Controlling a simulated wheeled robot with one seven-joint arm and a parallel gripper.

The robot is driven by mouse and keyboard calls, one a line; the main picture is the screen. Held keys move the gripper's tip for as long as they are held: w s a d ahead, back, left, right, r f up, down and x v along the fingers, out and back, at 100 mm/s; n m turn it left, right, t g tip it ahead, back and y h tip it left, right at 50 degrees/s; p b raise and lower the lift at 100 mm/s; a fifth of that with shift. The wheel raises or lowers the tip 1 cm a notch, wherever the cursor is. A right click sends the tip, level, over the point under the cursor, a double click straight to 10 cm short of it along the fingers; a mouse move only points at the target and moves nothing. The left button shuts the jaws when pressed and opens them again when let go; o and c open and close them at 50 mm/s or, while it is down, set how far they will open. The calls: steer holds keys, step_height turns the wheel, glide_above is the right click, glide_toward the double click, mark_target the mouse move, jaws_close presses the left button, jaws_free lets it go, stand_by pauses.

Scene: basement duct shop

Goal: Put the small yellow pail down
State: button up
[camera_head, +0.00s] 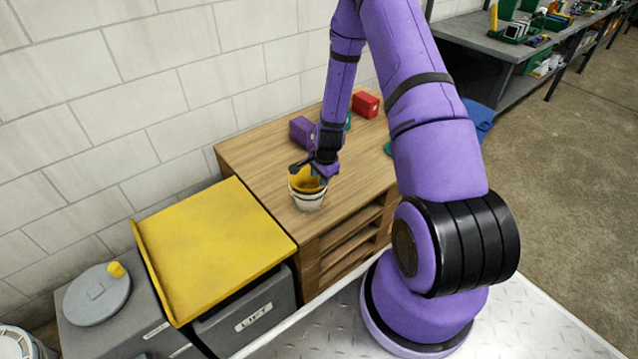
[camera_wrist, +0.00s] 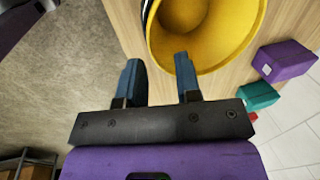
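The small pail (camera_head: 307,199), white outside and yellow inside, appears upright on the wooden cabinet top (camera_head: 260,150), near its front left. In the wrist view the pail (camera_wrist: 215,45) shows its yellow inside and rim at the top. My gripper (camera_head: 312,172) is at the pail's rim from above in the head view. In the wrist view my gripper (camera_wrist: 158,75) has its two blue fingers apart. One fingertip overlaps the pail's inside and the other is outside the rim. I see no finger pressed on the wall. The pail's base contact is hard to tell.
A purple box (camera_head: 302,130), a red box (camera_head: 365,104) and a teal block (camera_wrist: 258,96) stand farther back on the cabinet. A yellow tray (camera_head: 212,250) lies on grey bins to the left. A block wall (camera_head: 190,70) closes the back.

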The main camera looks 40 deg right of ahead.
steer(key=s+a+r+n, duration=0.2)
steer(key=a+r+n, duration=0.1)
steer(key=r, duration=0.9)
steer(key=s+a+r+n+t, duration=0.1)
steer(key=s+a+r+n, duration=0.15)
steer(key=r, duration=0.95)
steer(key=s+a+r+n, duration=0.2)
steer(key=a+r+n, duration=0.15)
steer(key=r, duration=0.85)
steer(key=s+a+r+n+t, duration=0.1)
steer(key=s+a+r+n, duration=0.2)
steer(key=s+r, duration=0.4)
steer(key=s+a+r+n, duration=0.3)
steer(key=s+r+n, duration=0.2)
steer(key=s, duration=0.9)
step_height(320, 180, up, 2)
steer(key=shift+s+a+r+t, duration=0.15)
steer(key=shift+a+r+t, duration=0.05)
steer(key=shift+a+t, duration=0.2)
